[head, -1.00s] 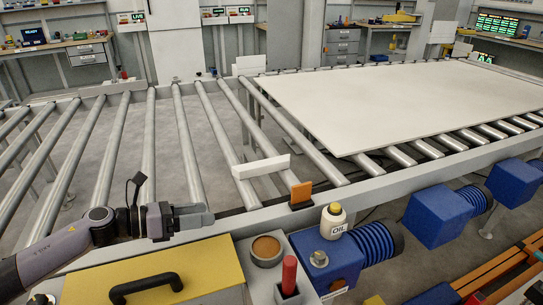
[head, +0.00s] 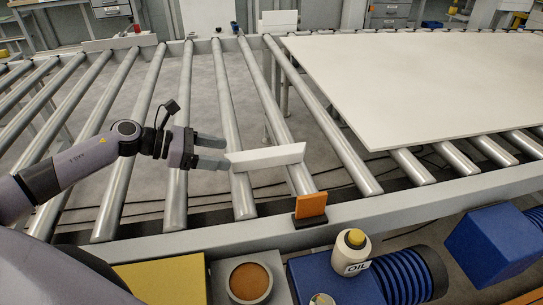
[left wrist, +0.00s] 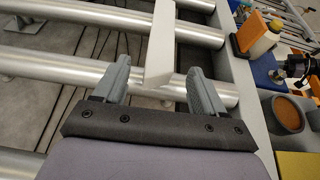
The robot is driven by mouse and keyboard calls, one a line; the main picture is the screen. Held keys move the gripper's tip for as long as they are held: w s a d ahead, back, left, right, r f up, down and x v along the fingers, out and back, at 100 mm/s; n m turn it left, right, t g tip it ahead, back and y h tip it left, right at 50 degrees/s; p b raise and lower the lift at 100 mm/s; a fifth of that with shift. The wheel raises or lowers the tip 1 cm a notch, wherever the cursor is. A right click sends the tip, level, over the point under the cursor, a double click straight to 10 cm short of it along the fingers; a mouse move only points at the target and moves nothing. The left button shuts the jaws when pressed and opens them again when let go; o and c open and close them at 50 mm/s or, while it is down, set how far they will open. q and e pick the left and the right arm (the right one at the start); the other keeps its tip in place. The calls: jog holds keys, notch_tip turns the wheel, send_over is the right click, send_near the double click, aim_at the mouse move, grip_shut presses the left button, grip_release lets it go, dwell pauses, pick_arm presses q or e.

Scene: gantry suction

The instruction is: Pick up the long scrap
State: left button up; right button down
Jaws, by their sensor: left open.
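The long scrap (head: 270,157) is a white strip lying across the metal rollers, near the front rail. My left gripper (head: 226,153) is at the scrap's left end. In the left wrist view the scrap (left wrist: 161,42) runs away from me, and its near end sits between the fingertips of my left gripper (left wrist: 158,70). The fingers are open, with a gap visible on both sides of the strip. My right gripper is not in view.
A large white board (head: 430,85) lies on the rollers at the right. An orange block (head: 311,205) stands on the front rail (head: 400,210) close to the scrap. An oil bottle (head: 350,252) and a round brown-topped cup (head: 249,281) stand in front of the rail.

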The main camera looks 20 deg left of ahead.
aim_at(242, 156)
pick_arm(q)
jog(key=shift+p+x, duration=0.75)
jog(key=shift+x, duration=2.55)
jog(key=shift+r, duration=0.15)
jog(key=c, duration=1.2)
